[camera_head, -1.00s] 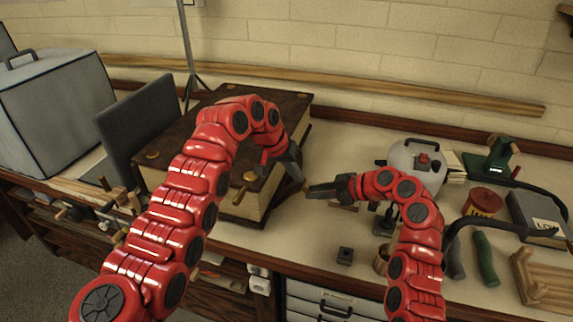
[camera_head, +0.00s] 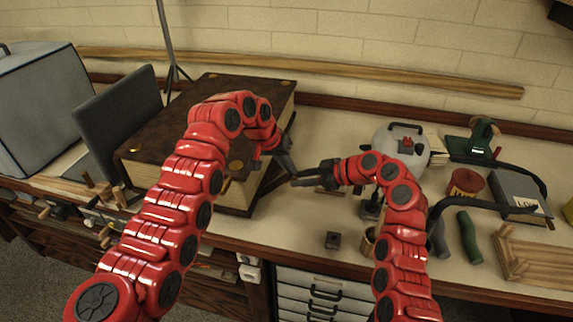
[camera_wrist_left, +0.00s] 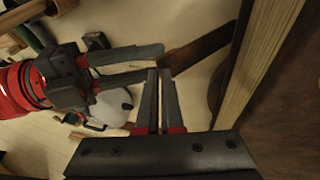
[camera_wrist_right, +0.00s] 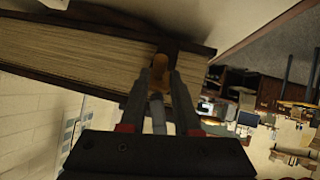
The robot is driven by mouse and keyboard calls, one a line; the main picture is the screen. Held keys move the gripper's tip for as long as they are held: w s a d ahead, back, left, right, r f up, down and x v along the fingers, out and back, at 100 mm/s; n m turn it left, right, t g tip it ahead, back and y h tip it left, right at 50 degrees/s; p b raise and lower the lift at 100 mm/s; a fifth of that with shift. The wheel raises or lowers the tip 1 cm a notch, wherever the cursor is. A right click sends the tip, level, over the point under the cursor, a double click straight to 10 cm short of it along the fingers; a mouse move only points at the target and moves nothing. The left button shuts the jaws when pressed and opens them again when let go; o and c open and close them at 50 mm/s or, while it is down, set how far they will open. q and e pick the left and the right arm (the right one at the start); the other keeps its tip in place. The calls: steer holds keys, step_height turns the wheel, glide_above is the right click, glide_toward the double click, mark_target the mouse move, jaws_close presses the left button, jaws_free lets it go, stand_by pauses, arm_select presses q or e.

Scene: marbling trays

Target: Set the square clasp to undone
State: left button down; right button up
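A large dark brown book (camera_head: 230,88) with brass fittings lies on the bench; it also shows in the right wrist view (camera_wrist_right: 70,45). A brown clasp strap (camera_wrist_left: 205,48) stands out from the book's edge in the left wrist view. My left gripper (camera_head: 290,172) is beside the book's front edge, its fingers close together with only a thin gap, tips at the strap's free end. My right gripper (camera_head: 297,179) is open close by, pointing at the book. A small brass-coloured piece (camera_wrist_right: 159,72) shows between its fingers, not gripped. I cannot make out the clasp's square shape.
A dark upright panel (camera_head: 118,110) stands left of the book. A white pot (camera_head: 402,145), red tin (camera_head: 466,184) and grey box (camera_head: 515,190) are at the right.

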steer(key=shift+o, duration=0.8)
steer(key=shift+r, duration=0.1)
